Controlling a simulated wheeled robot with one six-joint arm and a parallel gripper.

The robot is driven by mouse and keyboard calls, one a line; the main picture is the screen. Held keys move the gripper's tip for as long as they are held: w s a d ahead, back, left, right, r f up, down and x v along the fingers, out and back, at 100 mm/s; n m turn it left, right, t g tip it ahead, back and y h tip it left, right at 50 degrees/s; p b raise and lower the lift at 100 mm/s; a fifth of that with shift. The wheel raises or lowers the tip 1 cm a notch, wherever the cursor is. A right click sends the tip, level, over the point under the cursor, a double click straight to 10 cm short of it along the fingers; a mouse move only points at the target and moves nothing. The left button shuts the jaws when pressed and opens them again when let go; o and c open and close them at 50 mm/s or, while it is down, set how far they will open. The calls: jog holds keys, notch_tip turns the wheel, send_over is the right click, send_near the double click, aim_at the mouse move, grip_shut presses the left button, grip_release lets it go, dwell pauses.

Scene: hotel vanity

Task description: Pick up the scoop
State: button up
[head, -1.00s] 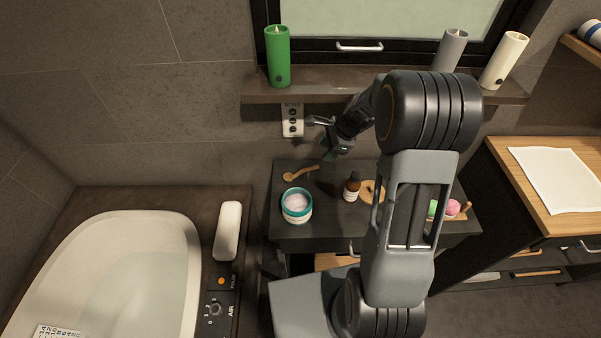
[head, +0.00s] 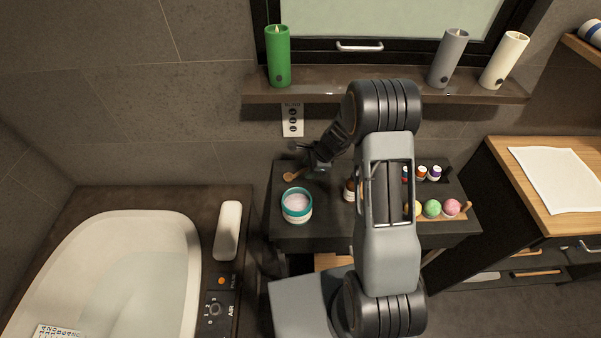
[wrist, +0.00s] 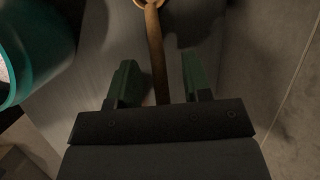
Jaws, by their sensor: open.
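The wooden scoop (head: 290,177) lies on the dark tabletop near its back left corner. In the head view my gripper (head: 309,170) is low over its handle and hides part of it. In the wrist view the scoop's handle (wrist: 155,50) runs between the two green fingertips (wrist: 155,80), with a gap on each side. My gripper is open, and its fingers do not visibly touch the handle. The scoop's round end shows only partly at the top edge of the wrist view.
A teal-rimmed jar (head: 297,205) stands just in front of the scoop and at the left in the wrist view (wrist: 35,45). A brown bottle (head: 349,189), small bottles (head: 421,173) and coloured balls (head: 432,208) stand to the right. The wall is close behind.

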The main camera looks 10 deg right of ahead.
jog(key=shift+w+a+f, duration=0.1)
jog(key=shift+a+f, duration=0.1)
jog(key=shift+f, duration=0.25)
jog(key=shift+c, duration=0.3)
grip_shut()
